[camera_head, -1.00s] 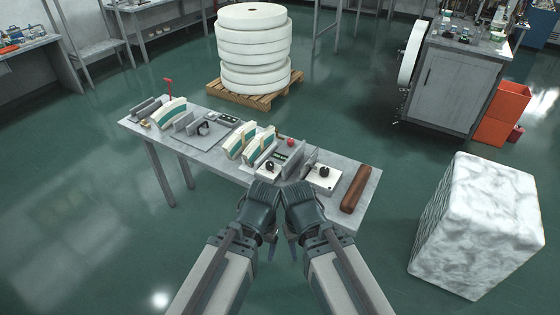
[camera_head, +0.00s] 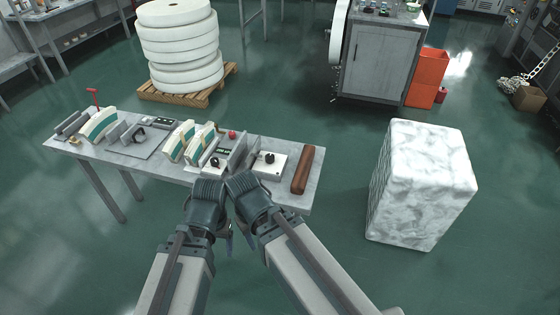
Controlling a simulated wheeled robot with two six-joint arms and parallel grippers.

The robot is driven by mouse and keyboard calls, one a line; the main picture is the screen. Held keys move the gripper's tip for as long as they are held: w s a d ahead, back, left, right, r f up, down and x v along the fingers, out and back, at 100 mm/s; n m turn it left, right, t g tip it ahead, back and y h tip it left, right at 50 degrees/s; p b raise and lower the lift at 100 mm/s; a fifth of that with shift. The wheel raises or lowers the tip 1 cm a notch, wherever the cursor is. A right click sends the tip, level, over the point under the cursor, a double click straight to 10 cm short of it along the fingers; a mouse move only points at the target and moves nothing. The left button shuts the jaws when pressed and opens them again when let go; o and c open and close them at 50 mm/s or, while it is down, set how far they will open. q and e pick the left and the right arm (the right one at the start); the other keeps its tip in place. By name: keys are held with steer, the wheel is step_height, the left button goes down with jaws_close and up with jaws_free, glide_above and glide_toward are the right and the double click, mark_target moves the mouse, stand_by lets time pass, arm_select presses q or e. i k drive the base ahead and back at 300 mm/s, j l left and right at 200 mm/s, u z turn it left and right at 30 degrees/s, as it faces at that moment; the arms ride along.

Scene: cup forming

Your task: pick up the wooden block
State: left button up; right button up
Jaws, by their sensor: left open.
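The wooden block (camera_head: 302,170) is a brown, rounded bar lying at the right end of the grey table (camera_head: 309,201). Nothing covers it. My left gripper (camera_head: 207,207) is at the table's front edge, left of the block and apart from it; its jaws are open and I see nothing in them. My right gripper (camera_head: 249,205) is beside it, nearer the block but also apart from it. The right gripper's fingertips are hard to make out, so I cannot tell how its jaws stand.
A white box with a black knob (camera_head: 272,166) and upright grey plates stand left of the block. Curved white-and-green pieces (camera_head: 179,141) are farther left. A large marbled white block (camera_head: 424,185) stands on the floor at right, with clear floor between it and the table.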

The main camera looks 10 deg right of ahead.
mark_target(299, 183)
steer(key=i+j+z, duration=0.8)
steer(key=j, duration=0.2)
steer(key=i+j+z, duration=0.1)
steer(key=j+z, duration=0.15)
steer(key=j, duration=0.15)
